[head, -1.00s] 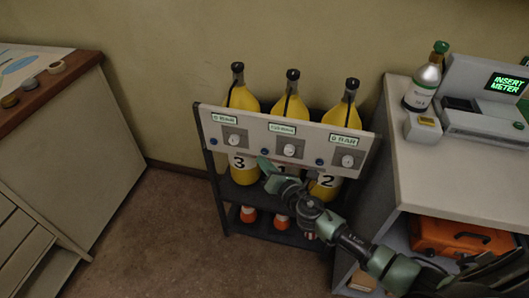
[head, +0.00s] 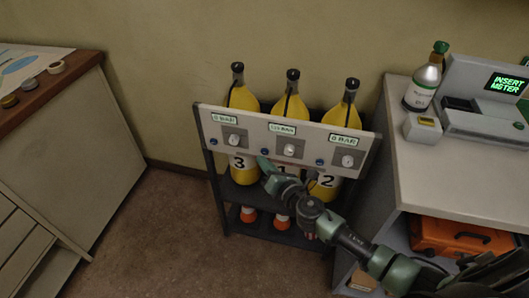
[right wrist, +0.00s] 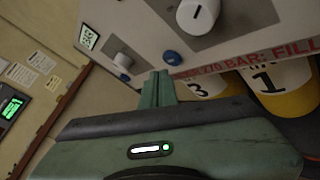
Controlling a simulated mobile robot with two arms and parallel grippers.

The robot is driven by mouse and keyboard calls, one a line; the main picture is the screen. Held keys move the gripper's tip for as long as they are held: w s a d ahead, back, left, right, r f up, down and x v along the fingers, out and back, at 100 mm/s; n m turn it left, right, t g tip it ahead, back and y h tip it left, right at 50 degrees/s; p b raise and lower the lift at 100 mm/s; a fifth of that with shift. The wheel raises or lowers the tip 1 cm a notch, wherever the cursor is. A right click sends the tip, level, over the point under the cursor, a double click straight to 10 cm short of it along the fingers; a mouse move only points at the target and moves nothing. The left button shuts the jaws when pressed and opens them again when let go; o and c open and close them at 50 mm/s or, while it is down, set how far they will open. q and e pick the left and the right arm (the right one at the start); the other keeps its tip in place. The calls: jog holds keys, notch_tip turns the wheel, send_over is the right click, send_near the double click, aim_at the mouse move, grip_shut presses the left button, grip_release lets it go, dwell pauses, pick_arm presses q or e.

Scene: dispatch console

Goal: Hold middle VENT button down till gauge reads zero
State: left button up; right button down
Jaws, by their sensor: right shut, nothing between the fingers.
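A pale panel (head: 205,114) spans a dark rack in front of three yellow cylinders. The middle gauge display (head: 282,129) shows three blurred digits, perhaps 125 BAR; the outer displays appear to read 0 BAR. The middle blue button (head: 265,152) is left of the middle white knob (head: 290,150). In the right wrist view that button (right wrist: 172,57) lies just beyond my fingertips, near the knob marked 1 (right wrist: 198,14). My right gripper (head: 262,162) is shut and empty, its tip close to the button. I cannot tell whether they touch. My left gripper is not in view.
A counter (head: 425,165) with a meter machine (head: 485,120) and bottle (head: 425,80) stands at right, an orange case (head: 460,238) beneath it. A wood-edged desk (head: 75,140) stands at left. The floor between is clear.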

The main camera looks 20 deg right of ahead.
jog(key=shift+w+d, duration=0.1)
jog(key=shift+w, duration=0.05)
dwell(0.3)
jog(key=shift+w+d, duration=0.15)
jog(key=shift+w, duration=0.05)
jog(key=shift+w+d, duration=0.25)
jog(key=shift+w, duration=0.1)
dwell(1.6)
jog(key=shift+s+a, duration=0.5)
jog(key=shift+s, duration=0.2)
jog(key=shift+s+a, duration=0.7)
jog(key=shift+s, duration=0.35)
jog(key=shift+s+a, duration=0.7)
jog(key=shift+s, duration=0.35)
